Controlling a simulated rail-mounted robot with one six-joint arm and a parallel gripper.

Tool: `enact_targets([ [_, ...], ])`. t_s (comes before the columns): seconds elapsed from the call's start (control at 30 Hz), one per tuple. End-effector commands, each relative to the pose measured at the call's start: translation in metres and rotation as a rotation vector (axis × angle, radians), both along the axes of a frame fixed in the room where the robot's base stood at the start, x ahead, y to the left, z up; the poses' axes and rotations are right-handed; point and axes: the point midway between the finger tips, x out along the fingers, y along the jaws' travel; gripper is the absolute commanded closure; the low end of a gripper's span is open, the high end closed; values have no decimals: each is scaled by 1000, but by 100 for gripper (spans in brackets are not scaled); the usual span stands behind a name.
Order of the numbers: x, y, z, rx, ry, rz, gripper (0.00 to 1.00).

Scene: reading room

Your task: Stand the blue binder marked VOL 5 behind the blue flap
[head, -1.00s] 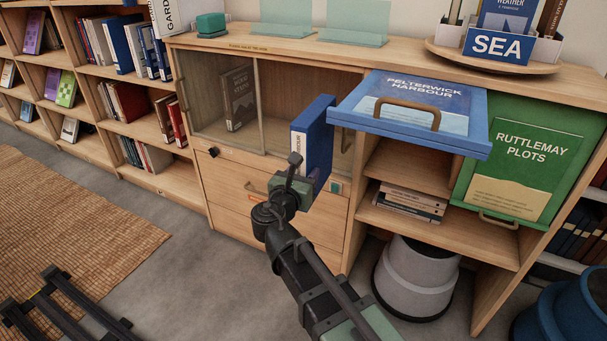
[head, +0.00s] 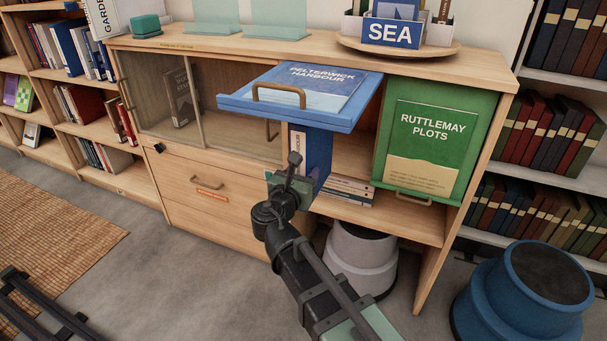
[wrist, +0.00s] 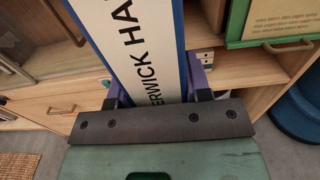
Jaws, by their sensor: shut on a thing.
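A blue binder (head: 319,154) with a white spine label stands upright in my gripper (head: 289,190). The wrist view shows the binder (wrist: 140,45) between both fingers of the gripper (wrist: 158,92); its label reads partly "ERWICK HA". No VOL 5 mark is legible. The blue flap (head: 345,92), lettered PELTERWICK HARBOUR, is raised and sticks out about level, with a brown handle. The binder's upper end is hidden under the flap's front edge. The binder is in front of the open compartment (head: 352,150) below the flap; I cannot tell if any of it is inside.
A green flap (head: 430,140), RUTTLEMAY PLOTS, hangs closed to the right. Several books (head: 345,189) lie flat on the shelf under the blue flap. Glass-fronted doors (head: 150,95) are to the left. A grey stool (head: 360,260) and a blue stool (head: 525,295) stand on the floor.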

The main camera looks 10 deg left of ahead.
Motion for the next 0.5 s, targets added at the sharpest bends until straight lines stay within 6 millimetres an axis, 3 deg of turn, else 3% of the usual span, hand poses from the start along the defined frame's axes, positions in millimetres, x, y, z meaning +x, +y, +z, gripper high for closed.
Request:
enact_targets([
  [0.5,54,-14,-2,-1,-1,-2,98],
])
